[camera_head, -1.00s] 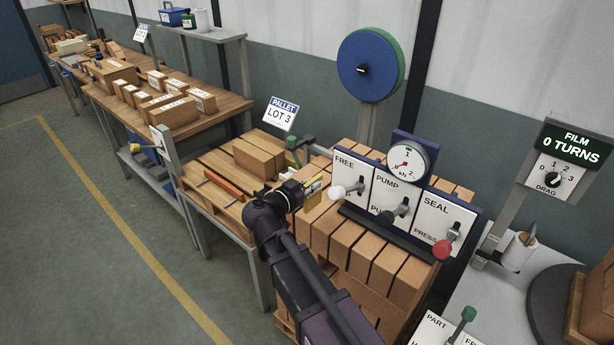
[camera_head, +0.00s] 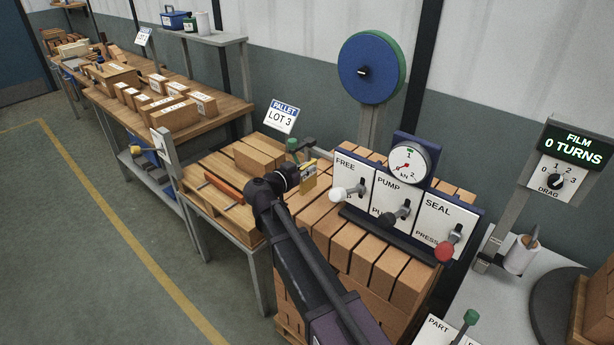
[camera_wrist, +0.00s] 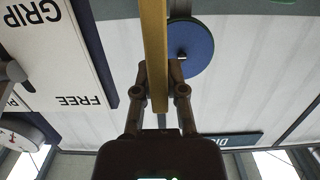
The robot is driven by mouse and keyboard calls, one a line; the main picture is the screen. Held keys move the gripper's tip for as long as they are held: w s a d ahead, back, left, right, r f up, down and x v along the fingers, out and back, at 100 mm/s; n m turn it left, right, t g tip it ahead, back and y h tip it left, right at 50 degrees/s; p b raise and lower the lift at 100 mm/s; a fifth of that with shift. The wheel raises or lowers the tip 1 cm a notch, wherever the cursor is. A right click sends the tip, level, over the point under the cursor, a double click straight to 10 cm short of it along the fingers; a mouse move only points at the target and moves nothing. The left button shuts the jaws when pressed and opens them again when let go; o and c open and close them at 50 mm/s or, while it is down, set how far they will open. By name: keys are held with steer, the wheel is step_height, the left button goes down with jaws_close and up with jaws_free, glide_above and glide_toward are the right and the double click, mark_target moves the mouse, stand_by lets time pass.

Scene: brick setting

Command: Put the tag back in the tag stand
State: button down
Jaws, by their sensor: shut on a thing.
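My gripper (camera_head: 301,178) is shut on a yellow tag (camera_head: 308,176) and holds it above the brick stack, just left of the FREE panel. In the wrist view my gripper's fingers (camera_wrist: 158,78) pinch the tag (camera_wrist: 154,40), which shows edge-on as a long yellow strip running up out of the picture. The tag's face is partly hidden by the gripper in the head view. I cannot clearly make out the tag stand.
The lever panel (camera_head: 402,203) with its gauge (camera_head: 407,165) is close on the right. A PALLET LOT 3 sign (camera_head: 282,117) and a wooden pallet (camera_head: 200,183) are to the left. A blue reel (camera_head: 367,70) stands behind.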

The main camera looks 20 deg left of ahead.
steer(key=f+b, duration=0.2)
steer(key=w+f+b, duration=0.1)
steer(key=shift+w+a+f+b, duration=0.1)
steer(key=shift+a+f+b, duration=0.2)
steer(key=shift+f+b, duration=0.05)
steer(key=shift+f, duration=0.1)
stand_by(0.4)
steer(key=c, duration=0.7)
jaws_free()
steer(key=shift+r, duration=0.25)
steer(key=p+v, duration=0.1)
steer(key=v, duration=1.1)
steer(key=shift+p, duration=0.35)
steer(key=shift+f, duration=0.15)
steer(key=shift+o, duration=0.5)
steer(key=shift+d, duration=0.1)
